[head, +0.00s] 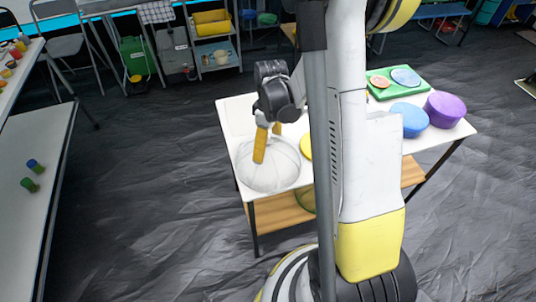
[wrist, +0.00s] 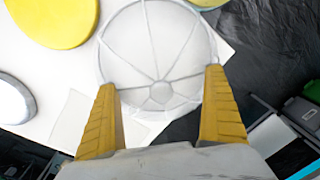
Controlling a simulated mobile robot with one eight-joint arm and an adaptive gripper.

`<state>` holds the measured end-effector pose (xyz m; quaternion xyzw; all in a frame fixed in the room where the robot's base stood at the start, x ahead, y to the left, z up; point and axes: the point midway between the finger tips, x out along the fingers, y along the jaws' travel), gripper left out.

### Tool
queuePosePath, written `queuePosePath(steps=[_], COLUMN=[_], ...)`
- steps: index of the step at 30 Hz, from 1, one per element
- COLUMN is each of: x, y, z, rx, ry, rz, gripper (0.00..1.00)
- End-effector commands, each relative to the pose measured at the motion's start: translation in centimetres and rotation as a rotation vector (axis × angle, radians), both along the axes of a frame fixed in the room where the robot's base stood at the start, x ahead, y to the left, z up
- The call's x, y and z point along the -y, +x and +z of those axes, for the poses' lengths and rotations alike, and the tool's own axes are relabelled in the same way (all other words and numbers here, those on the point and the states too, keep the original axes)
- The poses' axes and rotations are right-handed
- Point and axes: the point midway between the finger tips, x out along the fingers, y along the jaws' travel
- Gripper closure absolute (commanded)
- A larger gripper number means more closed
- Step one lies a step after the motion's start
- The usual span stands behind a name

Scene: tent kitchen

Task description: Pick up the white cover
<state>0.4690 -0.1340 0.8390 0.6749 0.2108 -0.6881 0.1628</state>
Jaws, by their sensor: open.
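The white cover (head: 270,165) is a round, domed mesh food cover with ribs meeting at a central hub. It sits at the left end of the white table in the head view. In the wrist view the cover (wrist: 158,50) lies beyond and between my two yellow fingers. My gripper (head: 268,145) is above the cover, pointing down. It also shows in the wrist view (wrist: 162,95), with its fingers wide apart and nothing held between them. Whether a fingertip touches the mesh I cannot tell.
The white table (head: 235,115) also bears a blue round container (head: 410,119), a purple one (head: 445,109) and a green board (head: 400,82). A yellow round thing (wrist: 55,18) lies near the cover. Another white table (head: 40,215) stands at left. Dark floor lies between.

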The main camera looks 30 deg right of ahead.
Motion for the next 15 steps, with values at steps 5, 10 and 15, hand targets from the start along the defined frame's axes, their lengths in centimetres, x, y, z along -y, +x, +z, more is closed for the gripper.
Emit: queuePosePath(steps=[5, 10, 15], x=[-0.02, -0.02, 0.0], y=[-0.02, -0.04, -0.04], z=[0.08, 0.04, 0.01], rx=[0.0, -0.001, -0.001], ry=[0.0, 0.001, -0.001], rz=[0.0, 0.0, 0.0], gripper=[0.37, 0.5, 0.51])
